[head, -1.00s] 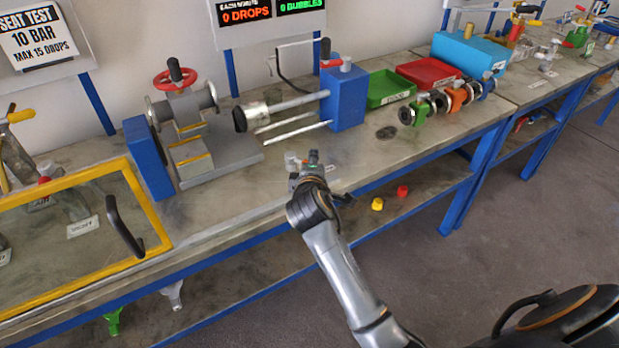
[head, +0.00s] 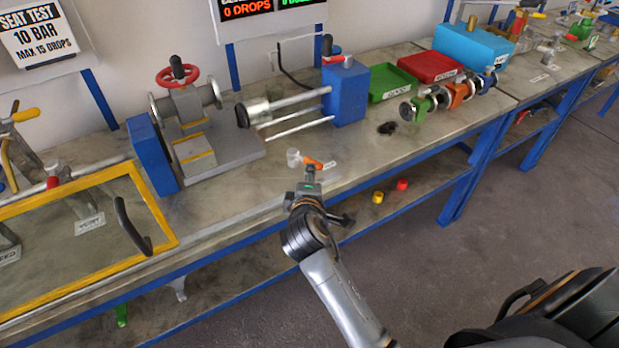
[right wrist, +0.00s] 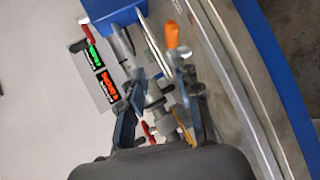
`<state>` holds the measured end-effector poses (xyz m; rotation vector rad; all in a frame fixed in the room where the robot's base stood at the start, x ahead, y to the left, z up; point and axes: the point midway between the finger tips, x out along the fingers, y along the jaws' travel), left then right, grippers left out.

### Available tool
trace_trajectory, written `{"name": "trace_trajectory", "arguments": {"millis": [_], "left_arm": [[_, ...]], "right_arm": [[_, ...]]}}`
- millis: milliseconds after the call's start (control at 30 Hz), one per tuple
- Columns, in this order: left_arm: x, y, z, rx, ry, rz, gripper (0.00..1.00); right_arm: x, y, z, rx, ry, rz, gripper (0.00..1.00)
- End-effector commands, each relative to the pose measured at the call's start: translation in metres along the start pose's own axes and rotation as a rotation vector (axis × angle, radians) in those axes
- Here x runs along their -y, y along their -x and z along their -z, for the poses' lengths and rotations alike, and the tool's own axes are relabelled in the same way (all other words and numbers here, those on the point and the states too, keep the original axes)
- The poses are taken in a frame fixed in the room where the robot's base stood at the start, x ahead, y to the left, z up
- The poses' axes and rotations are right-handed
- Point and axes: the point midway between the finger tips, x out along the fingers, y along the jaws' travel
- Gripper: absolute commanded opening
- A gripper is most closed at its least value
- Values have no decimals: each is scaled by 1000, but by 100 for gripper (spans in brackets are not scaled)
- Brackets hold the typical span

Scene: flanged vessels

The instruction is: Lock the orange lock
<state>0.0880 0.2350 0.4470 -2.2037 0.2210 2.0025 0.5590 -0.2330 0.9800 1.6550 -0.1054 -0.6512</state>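A small grey fitting with an orange lever (head: 313,162) lies on the bench, with a white tag beside it. The orange lever also shows in the right wrist view (right wrist: 172,35). My right gripper (head: 309,186) is over the bench's front edge, just in front of the fitting. In the right wrist view my right gripper (right wrist: 162,108) has its fingers apart, with metal fittings visible between and beyond them; I see no grip on anything. An orange flanged valve (head: 458,93) stands farther right, between a green one (head: 416,107) and a blue one (head: 483,82). My left gripper is out of view.
A blue block with rods (head: 345,92) and a clamp stand with a red handwheel (head: 177,78) are behind. Green (head: 391,83) and red (head: 430,66) trays stand at the back right. A yellow-framed panel (head: 100,179) is at left. Yellow and red caps lie on the lower shelf.

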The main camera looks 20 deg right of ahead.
Motion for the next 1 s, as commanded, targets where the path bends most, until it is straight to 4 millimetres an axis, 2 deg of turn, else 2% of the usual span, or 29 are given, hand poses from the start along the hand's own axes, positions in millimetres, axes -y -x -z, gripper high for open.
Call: {"name": "trace_trajectory", "arguments": {"millis": [200, 833, 867, 933, 1000], "left_arm": [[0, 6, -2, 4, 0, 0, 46], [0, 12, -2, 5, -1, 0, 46], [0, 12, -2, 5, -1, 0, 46], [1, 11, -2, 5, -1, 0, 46], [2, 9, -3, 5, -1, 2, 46]], "right_arm": [[0, 11, 0, 0, -1, 0, 33], [2, 11, 0, 0, 0, 0, 33], [2, 11, 0, 0, 0, 0, 29], [5, 10, 1, -5, -5, 7, 15], [19, 6, 3, -24, -28, 33, 1]]}}
